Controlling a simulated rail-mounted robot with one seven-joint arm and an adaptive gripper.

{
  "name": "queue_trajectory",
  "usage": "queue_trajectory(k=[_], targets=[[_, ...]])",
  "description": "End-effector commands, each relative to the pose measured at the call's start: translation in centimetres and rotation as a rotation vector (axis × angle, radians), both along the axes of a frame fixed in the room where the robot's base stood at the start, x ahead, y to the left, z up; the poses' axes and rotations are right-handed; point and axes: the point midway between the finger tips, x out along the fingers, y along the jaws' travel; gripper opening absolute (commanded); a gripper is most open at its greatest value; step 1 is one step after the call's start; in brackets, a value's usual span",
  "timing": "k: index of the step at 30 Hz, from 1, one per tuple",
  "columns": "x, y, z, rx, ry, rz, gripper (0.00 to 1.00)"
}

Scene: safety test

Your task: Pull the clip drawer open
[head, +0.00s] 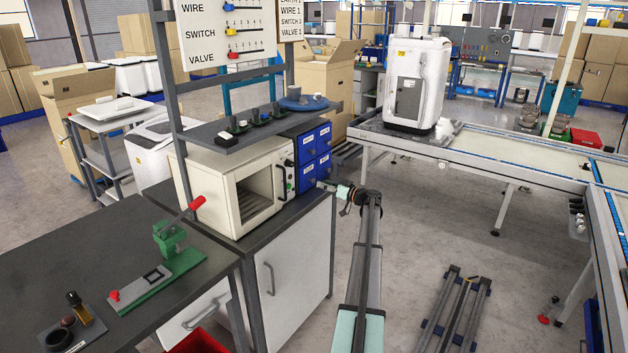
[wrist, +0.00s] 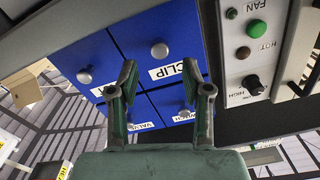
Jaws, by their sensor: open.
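The clip drawer (wrist: 143,32) has a blue front, a round grey knob (wrist: 159,50) and a white CLIP label. It looks closed, flush with the other blue drawers. My gripper (wrist: 160,70) is open and empty in the wrist view. Its fingertips stand on either side of the line to the CLIP knob, which shows between and just beyond them. I see no contact. In the head view my gripper (head: 325,185) is in front of the lower part of the blue drawer cabinet (head: 318,145). The labels there are too small to read.
A cream oven (head: 230,185) stands just left of the cabinet; its control panel (wrist: 250,55) shows in the wrist view. A dark shelf (head: 260,125) with small parts and a blue plate (head: 304,103) hangs above. Open floor lies to the right of the cabinet.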

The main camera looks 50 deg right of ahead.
Motion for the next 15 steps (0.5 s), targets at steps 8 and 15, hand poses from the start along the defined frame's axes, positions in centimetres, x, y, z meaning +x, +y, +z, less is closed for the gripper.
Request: queue_trajectory(k=[8, 15], targets=[[4.5, 0.1, 0.1, 0.001, 0.001, 0.000, 0.49], [5.9, 0.3, 0.0, 0.002, 0.000, 0.000, 0.49]])
